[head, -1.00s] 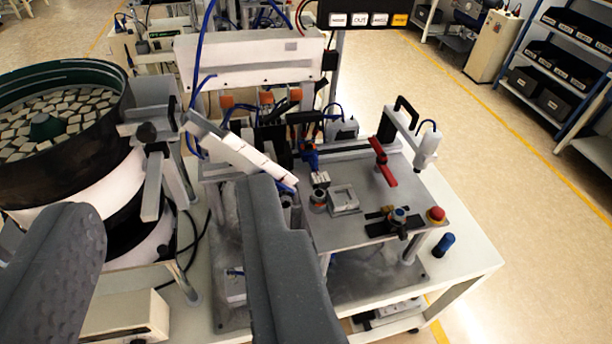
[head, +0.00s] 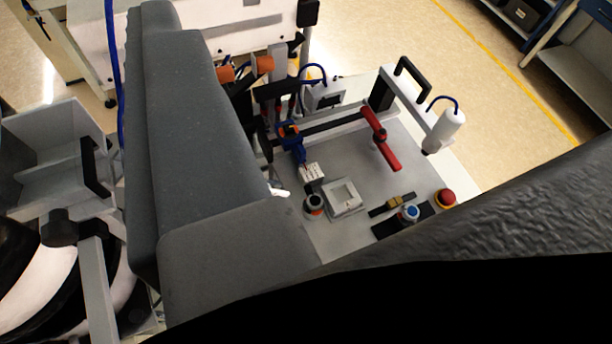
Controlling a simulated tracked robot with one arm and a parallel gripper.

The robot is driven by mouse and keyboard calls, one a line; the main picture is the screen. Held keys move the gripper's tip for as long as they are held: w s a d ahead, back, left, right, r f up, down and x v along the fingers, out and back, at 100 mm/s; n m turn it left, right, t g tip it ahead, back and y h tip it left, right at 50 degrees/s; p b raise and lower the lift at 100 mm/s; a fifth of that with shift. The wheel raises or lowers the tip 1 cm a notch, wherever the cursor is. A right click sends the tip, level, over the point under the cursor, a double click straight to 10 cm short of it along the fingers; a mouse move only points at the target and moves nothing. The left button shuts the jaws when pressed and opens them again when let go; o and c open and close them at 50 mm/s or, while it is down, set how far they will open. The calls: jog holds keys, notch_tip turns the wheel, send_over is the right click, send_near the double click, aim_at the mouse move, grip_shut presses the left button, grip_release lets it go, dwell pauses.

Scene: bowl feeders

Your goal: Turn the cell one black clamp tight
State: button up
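A black clamp knob (head: 60,228) shows at the left, on the grey bracket beside the bowl feeder; whether it is tight cannot be seen. A black bar-shaped handle (head: 95,166) stands on the grey housing just above it. I see no label that says which is clamp one. Large dark parts of my gripper and arm fill the picture: a smooth grey piece (head: 200,150) left of centre and a textured one (head: 500,235) at the lower right. The grey piece is right of the knob, with a gap in the picture. No fingertips closing on anything are visible.
The station plate (head: 370,172) carries a red lever (head: 380,140), a grey square nest (head: 344,199), a blue knob (head: 410,213) and a red button (head: 446,198). A white cylinder on an arm (head: 444,130) stands at its right.

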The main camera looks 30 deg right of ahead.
jog(key=shift+s, duration=0.1)
jog(key=o, duration=0.3)
jog(key=m+g+p, duration=0.3)
jog(key=g+p, duration=1.2)
send_over(315, 200)
notch_tip(315, 200, down, 30)
notch_tip(315, 200, down, 13)
jog(key=p, duration=0.3)
jog(key=shift+p, duration=0.3)
jog(key=shift+c, duration=0.2)
